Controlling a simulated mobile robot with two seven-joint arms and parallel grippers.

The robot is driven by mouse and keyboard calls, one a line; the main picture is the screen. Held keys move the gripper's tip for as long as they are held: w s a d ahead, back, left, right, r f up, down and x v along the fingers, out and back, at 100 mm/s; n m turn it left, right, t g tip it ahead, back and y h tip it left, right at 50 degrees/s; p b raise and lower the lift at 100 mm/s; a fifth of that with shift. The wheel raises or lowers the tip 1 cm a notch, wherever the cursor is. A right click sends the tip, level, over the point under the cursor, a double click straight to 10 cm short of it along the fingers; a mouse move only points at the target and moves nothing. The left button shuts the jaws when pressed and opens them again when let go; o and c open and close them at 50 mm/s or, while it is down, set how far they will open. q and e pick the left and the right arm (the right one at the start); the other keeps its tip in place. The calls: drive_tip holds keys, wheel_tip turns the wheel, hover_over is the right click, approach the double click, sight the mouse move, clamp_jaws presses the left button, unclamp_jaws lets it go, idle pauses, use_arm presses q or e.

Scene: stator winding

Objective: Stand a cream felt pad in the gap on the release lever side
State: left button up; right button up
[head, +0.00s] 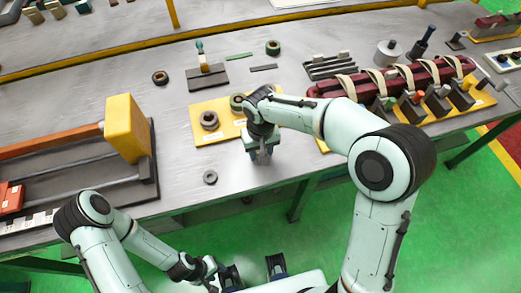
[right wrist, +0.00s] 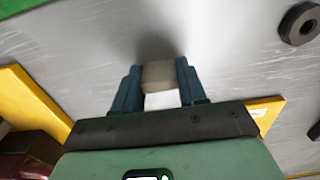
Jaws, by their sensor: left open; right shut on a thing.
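My right gripper (head: 262,156) hangs over the front part of the table and is shut on a small pale block. In the right wrist view the block, which looks like the cream felt pad (right wrist: 158,74), sits between the two blue-green fingers, above the grey metal surface. The dark red coil bundle (head: 398,84) with cream bands lies in a yellow-based fixture (head: 450,114) at the right, with several knobbed clamps along its front. A lever (head: 487,77) stands at its right end; I cannot tell which is the release lever. The gap is not distinguishable. My left gripper (head: 254,270) is open and empty, below the table edge.
A yellow plate (head: 208,132) with dark rings lies behind my right gripper. A slotted dark rack (head: 328,68) stands behind. A yellow block fixture (head: 124,127) fills the left.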

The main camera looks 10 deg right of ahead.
drive_tip(key=shift+f, duration=0.15)
drive_tip(key=o, duration=1)
drive_tip(key=shift+r, duration=0.2)
use_arm(q)
drive_tip(key=shift+w+r+p, duration=0.25)
drive_tip(key=shift+r+p, duration=0.15)
drive_tip(key=shift+r, duration=0.1)
drive_tip(key=shift+w+r+p, duration=0.25)
drive_tip(key=shift+r+p, duration=0.15)
drive_tip(key=shift+r, duration=0.05)
use_arm(e)
wheel_tip(320, 180, up, 12)
drive_tip(key=shift+r, duration=0.1)
